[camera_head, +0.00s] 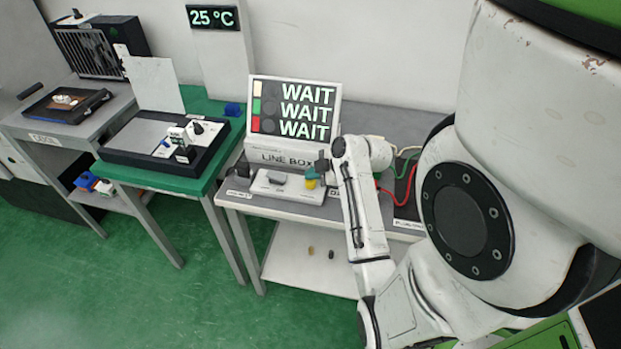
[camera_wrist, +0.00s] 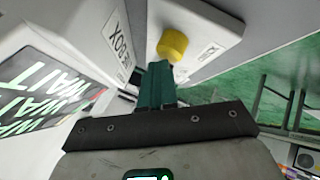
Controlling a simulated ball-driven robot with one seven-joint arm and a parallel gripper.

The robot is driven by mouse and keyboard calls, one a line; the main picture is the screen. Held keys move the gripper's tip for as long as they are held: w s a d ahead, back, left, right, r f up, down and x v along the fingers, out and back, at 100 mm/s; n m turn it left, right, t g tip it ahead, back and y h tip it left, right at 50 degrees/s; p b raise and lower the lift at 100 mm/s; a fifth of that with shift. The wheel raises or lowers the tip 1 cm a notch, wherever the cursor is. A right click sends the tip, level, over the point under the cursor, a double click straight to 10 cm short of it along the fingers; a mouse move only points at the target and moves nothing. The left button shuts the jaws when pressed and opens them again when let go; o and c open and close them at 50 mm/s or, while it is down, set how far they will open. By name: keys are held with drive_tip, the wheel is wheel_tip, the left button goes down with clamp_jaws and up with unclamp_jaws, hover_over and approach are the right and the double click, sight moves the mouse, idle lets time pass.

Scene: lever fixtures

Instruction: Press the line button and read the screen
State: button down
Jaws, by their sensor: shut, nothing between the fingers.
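The line box (camera_head: 275,160) stands on the grey table at the back. Its screen (camera_head: 294,110) reads WAIT on three rows, beside beige, green and red squares. In the wrist view the screen (camera_wrist: 35,95) is tilted at the left edge. The yellow button (camera_head: 310,184) is on the low light-grey base in front of the box; it shows whole in the wrist view (camera_wrist: 172,45). My gripper (camera_head: 313,173) is shut and empty, its teal fingers (camera_wrist: 158,66) right at the button. I cannot tell whether they touch it.
Right of the base, red and green cables (camera_head: 396,190) lie on the table near a dark panel. A green table (camera_head: 205,185) with a black tray stands to the left. A wall display (camera_head: 213,17) reads 25 °C. Green floor is open in front.

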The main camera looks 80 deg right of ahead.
sight(313, 182)
drive_tip(key=shift+r+p, duration=0.85)
drive_tip(key=shift+r, duration=0.1)
drive_tip(key=shift+r, duration=0.15)
drive_tip(key=shift+r+p, duration=2.1)
drive_tip(key=shift+r, duration=0.3)
